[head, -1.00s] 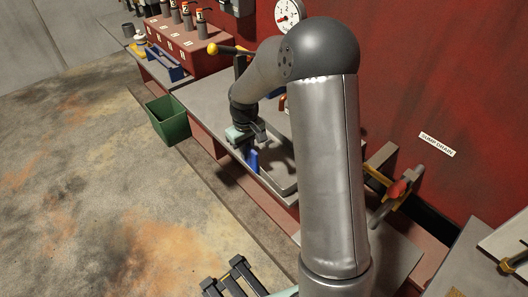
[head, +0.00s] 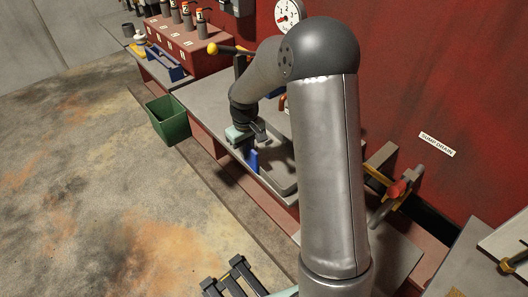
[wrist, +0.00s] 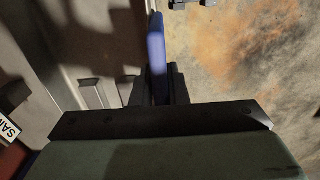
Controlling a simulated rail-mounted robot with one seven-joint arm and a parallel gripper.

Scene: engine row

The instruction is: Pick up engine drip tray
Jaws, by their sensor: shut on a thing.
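The engine drip tray (head: 284,186) looks like a shallow grey tray with a raised rim on the grey bench, partly hidden behind my arm in the head view. An upright blue grip (head: 253,161) stands at its near left edge. My gripper (head: 249,148) points down over this blue grip. In the wrist view the blue grip (wrist: 157,45) stands between the dark fingers of my gripper (wrist: 159,85), which are shut on it. I cannot tell whether the tray is clear of the bench.
A green bin (head: 168,120) stands on the floor left of the bench. A yellow-knobbed lever (head: 213,48) and a gauge (head: 287,15) are behind. A red-handled valve (head: 396,190) sits at the right. A dark frame (head: 235,280) lies in front. The floor at left is clear.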

